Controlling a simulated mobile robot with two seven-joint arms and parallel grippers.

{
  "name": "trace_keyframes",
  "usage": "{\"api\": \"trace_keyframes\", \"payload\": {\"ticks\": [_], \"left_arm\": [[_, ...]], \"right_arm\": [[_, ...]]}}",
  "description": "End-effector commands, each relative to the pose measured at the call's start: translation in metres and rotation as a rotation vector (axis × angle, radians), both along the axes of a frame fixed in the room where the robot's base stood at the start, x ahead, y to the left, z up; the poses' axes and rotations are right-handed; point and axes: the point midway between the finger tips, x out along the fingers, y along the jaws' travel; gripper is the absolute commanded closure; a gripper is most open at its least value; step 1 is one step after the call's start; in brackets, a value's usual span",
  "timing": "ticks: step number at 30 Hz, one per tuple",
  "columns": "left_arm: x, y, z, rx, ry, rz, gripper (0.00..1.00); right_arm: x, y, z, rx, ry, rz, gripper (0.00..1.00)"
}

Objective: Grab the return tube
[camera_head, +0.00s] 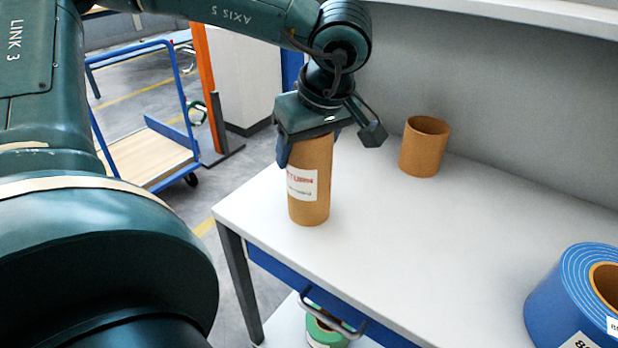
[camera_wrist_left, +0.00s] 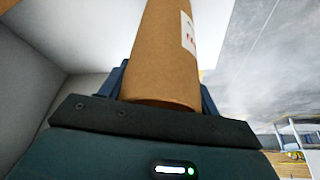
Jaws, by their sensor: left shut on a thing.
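The return tube (camera_head: 310,190) is a brown cardboard cylinder with a white label with red print. It stands upright at the left end of the white table in the head view. My left gripper (camera_head: 310,150) comes down from above and is shut on its upper part. In the left wrist view the tube (camera_wrist_left: 165,60) lies between the two fingers of the gripper (camera_wrist_left: 162,85), and its label shows at the right. I cannot tell whether the tube's base touches the table. My right gripper is not in view.
A shorter brown tube (camera_head: 425,147) stands at the back of the white table (camera_head: 400,240). A blue coil (camera_head: 570,300) lies at the right front. The table's middle is clear. A blue cart (camera_head: 150,160) stands on the floor at the left. A green roll (camera_head: 325,332) sits below the table.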

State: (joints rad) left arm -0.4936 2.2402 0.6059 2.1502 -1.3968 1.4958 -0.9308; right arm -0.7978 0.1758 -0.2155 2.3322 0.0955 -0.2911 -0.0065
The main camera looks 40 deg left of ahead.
Motion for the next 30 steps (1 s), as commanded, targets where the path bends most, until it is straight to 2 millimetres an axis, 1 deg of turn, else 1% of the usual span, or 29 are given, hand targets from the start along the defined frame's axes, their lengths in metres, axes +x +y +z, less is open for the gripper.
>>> {"api": "trace_keyframes", "payload": {"ticks": [1, 6, 8, 14, 17, 20, 27, 30], "left_arm": [[0.0, 0.0, 0.0, 0.0, 0.0, 0.0, 0.56], [0.0, 0.0, 0.0, 0.0, 0.0, 0.0, 0.7], [0.0, 0.0, 0.0, 0.0, 0.0, 0.0, 0.74], [0.0, 0.0, 0.001, 0.0, -0.002, -0.001, 0.74], [0.001, 0.0, 0.007, 0.001, -0.005, 0.0, 0.74], [0.001, 0.0, 0.023, 0.001, -0.007, 0.0, 0.74], [0.001, 0.0, 0.071, 0.002, -0.007, 0.0, 0.74], [0.001, 0.0, 0.087, 0.002, -0.005, 0.0, 0.74]], "right_arm": [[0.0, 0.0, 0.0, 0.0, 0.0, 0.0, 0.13], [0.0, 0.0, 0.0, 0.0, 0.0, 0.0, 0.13], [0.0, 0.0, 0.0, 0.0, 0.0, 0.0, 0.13], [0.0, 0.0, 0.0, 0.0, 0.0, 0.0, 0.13], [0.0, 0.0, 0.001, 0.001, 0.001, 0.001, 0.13], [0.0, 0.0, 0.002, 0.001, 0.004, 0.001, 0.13], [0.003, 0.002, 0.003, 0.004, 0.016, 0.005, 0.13], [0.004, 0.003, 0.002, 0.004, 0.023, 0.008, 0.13]]}}
